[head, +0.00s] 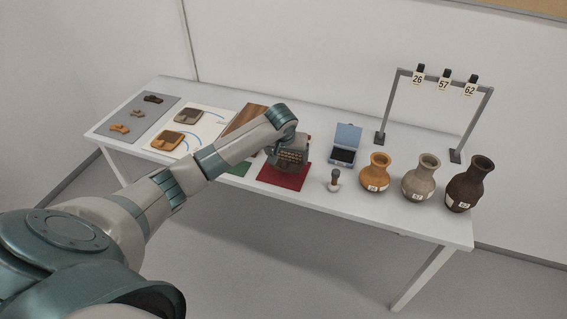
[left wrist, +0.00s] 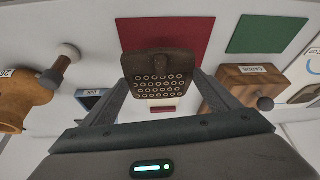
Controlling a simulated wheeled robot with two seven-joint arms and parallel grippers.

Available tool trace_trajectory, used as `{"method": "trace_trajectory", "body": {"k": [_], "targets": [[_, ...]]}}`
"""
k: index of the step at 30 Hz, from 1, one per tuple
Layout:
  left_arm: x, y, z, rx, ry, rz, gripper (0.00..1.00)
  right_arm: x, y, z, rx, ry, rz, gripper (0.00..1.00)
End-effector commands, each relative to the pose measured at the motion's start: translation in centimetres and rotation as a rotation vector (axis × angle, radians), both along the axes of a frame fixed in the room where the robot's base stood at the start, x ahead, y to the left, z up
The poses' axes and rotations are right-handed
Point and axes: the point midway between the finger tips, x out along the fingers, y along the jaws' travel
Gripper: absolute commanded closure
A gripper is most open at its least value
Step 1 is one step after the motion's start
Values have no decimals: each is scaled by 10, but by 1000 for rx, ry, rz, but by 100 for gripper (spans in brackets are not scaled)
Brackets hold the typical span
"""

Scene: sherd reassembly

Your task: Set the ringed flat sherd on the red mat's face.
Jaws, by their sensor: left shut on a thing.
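The ringed flat sherd (left wrist: 160,72) is dark brown, with rows of pale rings on the face toward the left wrist camera. My left gripper (head: 290,163) is shut on it, one finger at each side in the wrist view. The red mat (head: 279,182) lies on the table under the gripper in the head view. In the left wrist view the red mat (left wrist: 165,36) shows behind the sherd, which overlaps its edge. I cannot tell whether the sherd touches the mat. My right gripper is not in view.
A green mat (head: 239,168) lies left of the red one. A small stamp (head: 334,180), an open blue box (head: 346,143) and three labelled vases stand to the right. Behind them is a rack (head: 444,78) with numbered tags. Sheets with sherds (head: 186,138) lie at left.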

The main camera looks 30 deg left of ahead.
Motion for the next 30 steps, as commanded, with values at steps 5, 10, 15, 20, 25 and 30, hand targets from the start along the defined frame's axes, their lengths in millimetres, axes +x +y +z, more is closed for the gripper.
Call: {"method": "trace_trajectory", "body": {"k": [5, 10, 15, 20, 25, 30], "targets": [[-3, 14, -7, 1, -2, -1, 43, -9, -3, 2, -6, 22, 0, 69], [-3, 14, -8, 0, -2, -1, 43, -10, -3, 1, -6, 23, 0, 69], [-3, 14, -9, 0, -2, -1, 43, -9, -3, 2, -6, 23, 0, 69], [-3, 13, -19, -1, 1, -1, 43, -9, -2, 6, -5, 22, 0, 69], [-3, 13, -39, -1, 0, 0, 43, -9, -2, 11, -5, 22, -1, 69], [-3, 14, -48, 1, -3, -1, 43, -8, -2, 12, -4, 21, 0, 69]]}}
